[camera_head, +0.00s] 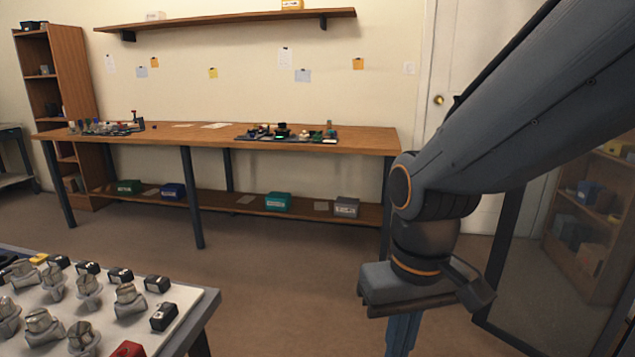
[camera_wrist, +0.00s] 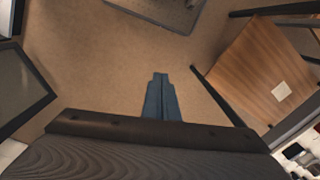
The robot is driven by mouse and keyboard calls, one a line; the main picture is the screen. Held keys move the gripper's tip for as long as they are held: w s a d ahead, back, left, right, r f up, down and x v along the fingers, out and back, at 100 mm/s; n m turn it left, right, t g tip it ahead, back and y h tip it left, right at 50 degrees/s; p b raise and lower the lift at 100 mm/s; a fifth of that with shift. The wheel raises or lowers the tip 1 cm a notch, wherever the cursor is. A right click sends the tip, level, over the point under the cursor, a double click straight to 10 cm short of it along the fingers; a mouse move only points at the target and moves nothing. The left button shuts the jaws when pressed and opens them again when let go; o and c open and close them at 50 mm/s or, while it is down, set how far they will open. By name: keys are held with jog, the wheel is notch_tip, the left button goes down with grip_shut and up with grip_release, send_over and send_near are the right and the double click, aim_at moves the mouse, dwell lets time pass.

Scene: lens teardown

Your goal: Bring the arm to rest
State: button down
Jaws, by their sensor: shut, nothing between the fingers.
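My gripper (camera_head: 402,335) hangs from my arm at the right of the head view, pointing down over the open floor. Its blue-grey fingers are together with nothing between them; their lower ends run out of the head view. In the wrist view the closed fingers (camera_wrist: 161,98) show at the centre, above bare brown floor. The gripper is apart from the tables and touches nothing that I can see.
A near table (camera_head: 208,300) at the lower left holds several metal parts and dark blocks. A long wooden workbench (camera_head: 365,140) stands along the back wall. A glass-fronted panel (camera_head: 560,270) stands at right. The floor (camera_head: 290,300) between is clear.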

jog(key=d+r+m+p, duration=0.2)
jog(key=d+r+p, duration=0.6)
jog(key=p, duration=0.7)
jog(key=shift+s+r+m+h, duration=0.25)
jog(key=shift+r+m+h, duration=0.05)
jog(key=shift+r, duration=0.1)
jog(key=shift+d, duration=0.1)
